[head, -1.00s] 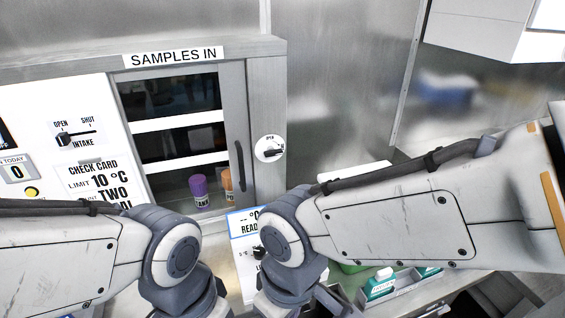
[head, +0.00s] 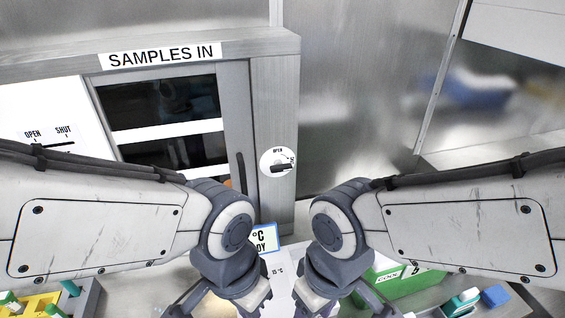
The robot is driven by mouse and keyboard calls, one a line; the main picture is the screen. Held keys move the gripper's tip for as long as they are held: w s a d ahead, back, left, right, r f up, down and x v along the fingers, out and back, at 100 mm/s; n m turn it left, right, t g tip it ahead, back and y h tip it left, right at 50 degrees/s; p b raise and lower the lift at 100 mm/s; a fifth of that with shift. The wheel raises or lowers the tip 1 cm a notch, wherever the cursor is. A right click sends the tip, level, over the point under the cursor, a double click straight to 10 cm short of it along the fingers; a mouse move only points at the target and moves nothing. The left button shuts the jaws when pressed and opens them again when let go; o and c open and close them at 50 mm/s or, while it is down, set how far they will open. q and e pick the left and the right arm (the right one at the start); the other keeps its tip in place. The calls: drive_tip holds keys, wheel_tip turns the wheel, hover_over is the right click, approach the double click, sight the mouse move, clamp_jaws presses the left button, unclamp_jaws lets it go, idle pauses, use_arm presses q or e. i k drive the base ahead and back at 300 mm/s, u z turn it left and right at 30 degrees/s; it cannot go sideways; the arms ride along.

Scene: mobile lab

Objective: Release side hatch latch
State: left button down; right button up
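The latch (head: 281,168) is a dark handle on a round white dial, set on the narrow grey side panel right of the SAMPLES IN hatch (head: 160,105). The handle lies roughly level, and OPEN is printed at the dial's top. My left gripper (head: 228,304) and my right gripper (head: 333,304) are at the bottom edge, low in front of the cabinet. Both are apart from the latch. Their fingertips are largely hidden or cut off, so I cannot tell how far they are open.
An OPEN/SHUT slider (head: 50,143) is on the white panel at left. A blue-edged sign (head: 264,240) stands below the latch. A green box (head: 400,281) and a blue block (head: 495,296) are at lower right. A yellow rack (head: 35,303) is at lower left. Bare metal wall is right of the latch.

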sight(279, 167)
drive_tip(key=u, duration=2.35)
drive_tip(key=k, duration=0.8)
drive_tip(key=z, duration=1.85)
